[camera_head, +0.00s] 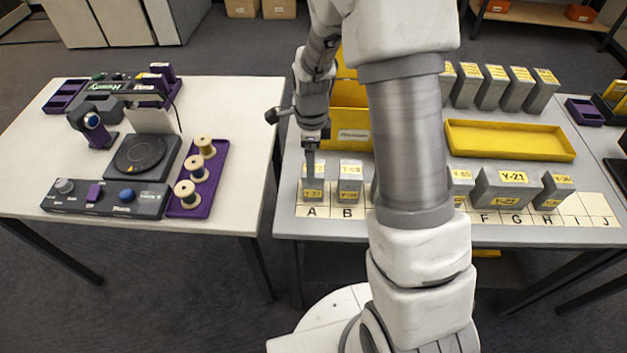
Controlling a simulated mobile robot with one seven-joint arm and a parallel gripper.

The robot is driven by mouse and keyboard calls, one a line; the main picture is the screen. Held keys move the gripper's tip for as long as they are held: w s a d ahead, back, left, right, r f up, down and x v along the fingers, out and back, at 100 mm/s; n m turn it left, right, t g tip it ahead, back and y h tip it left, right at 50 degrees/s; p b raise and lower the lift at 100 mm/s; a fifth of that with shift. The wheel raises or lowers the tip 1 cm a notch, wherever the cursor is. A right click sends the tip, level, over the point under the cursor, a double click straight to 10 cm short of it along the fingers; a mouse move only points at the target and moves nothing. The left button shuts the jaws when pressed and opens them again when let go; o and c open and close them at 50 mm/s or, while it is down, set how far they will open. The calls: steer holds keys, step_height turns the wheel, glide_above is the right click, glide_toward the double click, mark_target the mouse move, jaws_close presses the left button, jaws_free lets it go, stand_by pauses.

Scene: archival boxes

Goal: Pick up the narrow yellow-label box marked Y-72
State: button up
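A row of grey boxes with yellow labels stands along the front of the right table. The narrow box at A (313,190) and the narrow box at B (350,186) have labels too small to read surely. Further right are a narrow box at F (461,184), a wide box marked Y-21 (506,184) and a narrow box near H (553,190). I cannot make out Y-72 on any label. My gripper (311,166) points down at the top of the box at A; contact and finger opening are unclear. My arm hides the row's middle.
A yellow tray (510,140) lies behind the row, with several grey boxes (495,87) behind it. A yellow bin (350,128) stands behind A and B. The left table (240,110) holds devices and a purple spool tray (190,207).

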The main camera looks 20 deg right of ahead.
steer(key=shift+f, duration=0.8)
steer(key=f, duration=0.4)
steer(key=shift+s+d, duration=0.15)
steer(key=shift+s, duration=0.15)
steer(key=shift+f, duration=0.6)
steer(key=c, duration=1.5)
